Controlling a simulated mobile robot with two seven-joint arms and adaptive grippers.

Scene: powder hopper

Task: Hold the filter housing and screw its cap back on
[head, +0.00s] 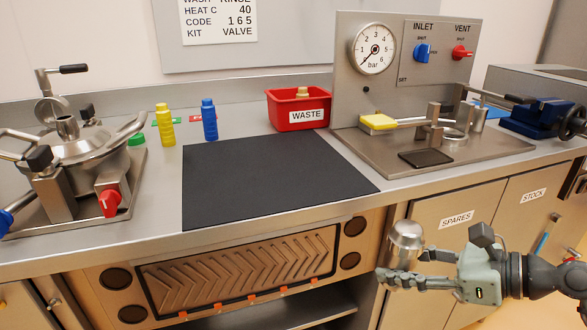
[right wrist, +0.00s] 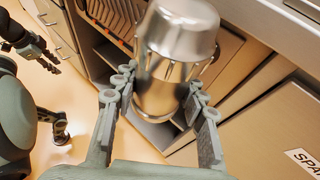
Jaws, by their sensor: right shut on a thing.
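A shiny metal cylinder, apparently the filter housing (head: 406,241), stands roughly upright in my right gripper (head: 402,268), in front of the bench and below its top. In the right wrist view the gripper's fingers (right wrist: 158,88) are shut on both sides of the housing (right wrist: 180,35). Its upper part is wider and rounded; I cannot tell whether that part is the cap. No separate cap can be made out. My left gripper (right wrist: 42,58) shows only small and dark at the left of the right wrist view, away from the housing; its opening is unclear.
A black mat (head: 270,178) lies bare on the bench. Behind it stand a yellow bottle (head: 165,126), a blue bottle (head: 209,120) and a red waste bin (head: 285,112). A metal vessel (head: 90,150) is left. A gauge panel (head: 405,75) and blue vice (head: 540,116) are right.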

